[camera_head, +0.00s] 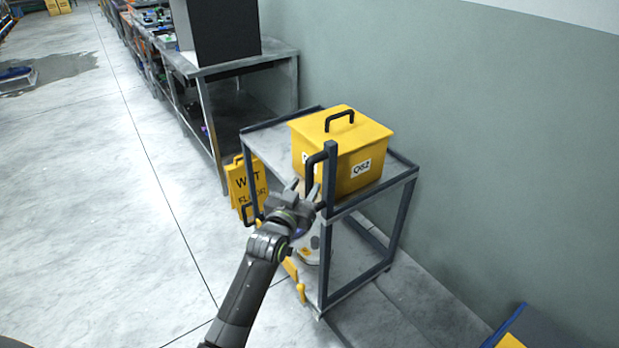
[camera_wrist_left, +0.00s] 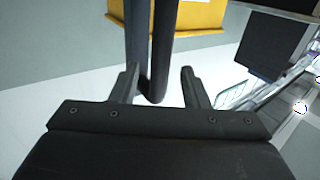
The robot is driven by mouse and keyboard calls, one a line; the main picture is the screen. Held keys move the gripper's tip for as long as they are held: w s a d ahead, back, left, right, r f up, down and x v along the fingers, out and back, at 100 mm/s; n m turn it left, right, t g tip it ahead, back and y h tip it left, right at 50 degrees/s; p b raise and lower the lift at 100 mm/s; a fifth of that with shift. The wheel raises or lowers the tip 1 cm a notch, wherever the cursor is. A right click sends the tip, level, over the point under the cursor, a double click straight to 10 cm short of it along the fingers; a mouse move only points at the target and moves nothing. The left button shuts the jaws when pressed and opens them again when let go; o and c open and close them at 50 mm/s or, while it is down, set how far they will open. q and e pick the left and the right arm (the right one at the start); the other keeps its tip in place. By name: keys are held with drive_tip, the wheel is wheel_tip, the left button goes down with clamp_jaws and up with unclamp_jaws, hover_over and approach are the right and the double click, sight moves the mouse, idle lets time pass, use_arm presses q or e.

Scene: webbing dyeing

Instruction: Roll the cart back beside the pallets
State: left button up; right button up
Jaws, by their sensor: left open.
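The cart (camera_head: 268,147) is a grey two-shelf frame with dark posts, standing near the wall. A black upright handle (camera_head: 312,168) is on its near corner. My left gripper (camera_head: 304,190) is at this handle, with its jaws open. In the left wrist view the black handle bar (camera_wrist_left: 163,50) comes down between the two open fingers (camera_wrist_left: 158,78), with gaps at both sides. My right gripper is not in view. I cannot make out any pallets for certain.
A yellow lidded box (camera_head: 345,150) sits on the cart's top. A yellow wet-floor sign (camera_head: 246,186) is at the cart's left side. A grey bench (camera_head: 240,66) with a dark block stands behind. A blue and yellow object (camera_head: 515,332) lies at lower right.

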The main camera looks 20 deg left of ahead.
sight(308, 182)
use_arm(q)
drive_tip(key=shift+w+d, duration=0.15)
drive_tip(key=shift+w, duration=1.95)
clamp_jaws()
